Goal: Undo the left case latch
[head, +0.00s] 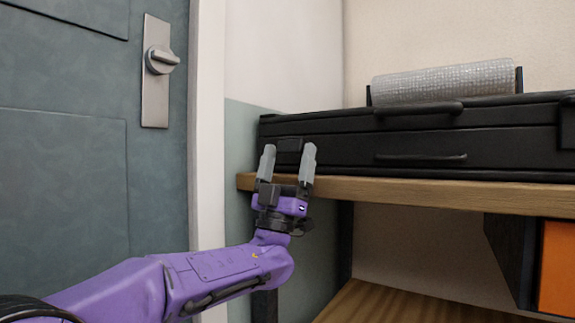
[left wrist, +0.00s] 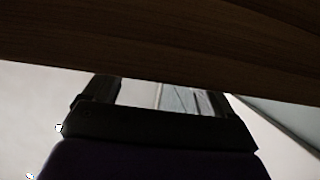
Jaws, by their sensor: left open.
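A black case (head: 340,152) lies shut on a wooden shelf (head: 440,192). Its left latch (head: 289,145), a small dark block, is on the front face near the left end. My left gripper (head: 288,151) is open in front of that latch, with its two grey fingers upright on either side of it in the head view. Whether the fingers touch the latch or case I cannot tell. In the left wrist view the gripper's dark body fills the bottom, and the shelf's wooden underside (left wrist: 180,45) crosses the top; the latch does not show. My right gripper is out of view.
A silvery textured roll (head: 443,82) lies behind or on top of the case. Another dark latch (head: 567,122) is at the right edge. A grey-blue door (head: 60,170) with a metal lock plate (head: 156,95) stands left. An orange panel (head: 557,268) is below the shelf.

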